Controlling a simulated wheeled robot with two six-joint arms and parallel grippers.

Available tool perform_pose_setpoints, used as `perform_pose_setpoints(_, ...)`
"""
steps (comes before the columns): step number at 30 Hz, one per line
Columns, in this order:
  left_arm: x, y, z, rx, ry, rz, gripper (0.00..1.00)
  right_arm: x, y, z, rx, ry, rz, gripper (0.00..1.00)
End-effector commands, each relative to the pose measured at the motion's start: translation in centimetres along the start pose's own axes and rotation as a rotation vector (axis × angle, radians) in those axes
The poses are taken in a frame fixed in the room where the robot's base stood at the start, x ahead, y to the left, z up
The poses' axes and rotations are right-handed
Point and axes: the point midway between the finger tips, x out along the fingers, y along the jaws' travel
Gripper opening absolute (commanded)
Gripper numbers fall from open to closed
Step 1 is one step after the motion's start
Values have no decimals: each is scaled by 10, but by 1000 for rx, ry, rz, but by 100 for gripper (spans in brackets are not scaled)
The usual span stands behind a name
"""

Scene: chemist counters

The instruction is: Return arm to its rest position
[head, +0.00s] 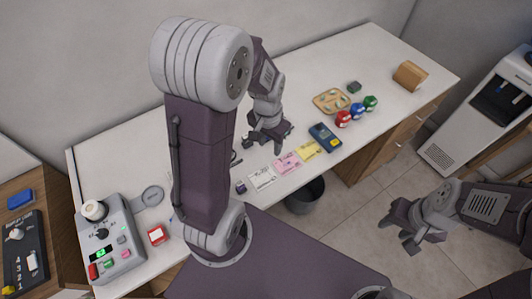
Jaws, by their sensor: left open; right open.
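My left arm rises large in front of the counter and hides part of it. My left gripper (268,138) is open and empty, above the white counter (190,135) near the paper slips. My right gripper (412,233) is open and empty at the right, over the tiled floor and clear of the counter. Its arm comes in from the right edge.
The counter holds a grey device with buttons (122,250), pink slip (287,163), yellow slip (308,150), dark blue handheld device (325,137), red ball-like item (343,119), tray (331,101) and tan block (410,75). A bin (304,196) stands below. A white machine (480,120) stands right.

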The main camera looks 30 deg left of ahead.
Motion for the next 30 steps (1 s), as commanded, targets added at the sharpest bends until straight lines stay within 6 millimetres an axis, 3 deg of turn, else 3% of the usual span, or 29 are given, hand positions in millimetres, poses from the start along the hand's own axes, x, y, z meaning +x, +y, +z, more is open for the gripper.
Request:
perform_pose_setpoints(1,-3,20,18,-37,12,2,43,0,0,0,0,0,0,41)
perform_pose_setpoints(3,-4,39,40,-102,23,6,43,0,0,0,0,0,0,41)
perform_pose_setpoints(6,-3,51,58,-155,32,11,43,0,0,0,0,0,0,41)
perform_pose_setpoints(14,-2,52,61,-171,31,12,43,1,0,0,0,0,0,41)
perform_pose_setpoints(20,32,52,63,-170,30,12,43,35,1,4,0,-1,0,41)
perform_pose_setpoints(30,24,52,62,-170,30,12,43,27,0,3,0,0,0,41)
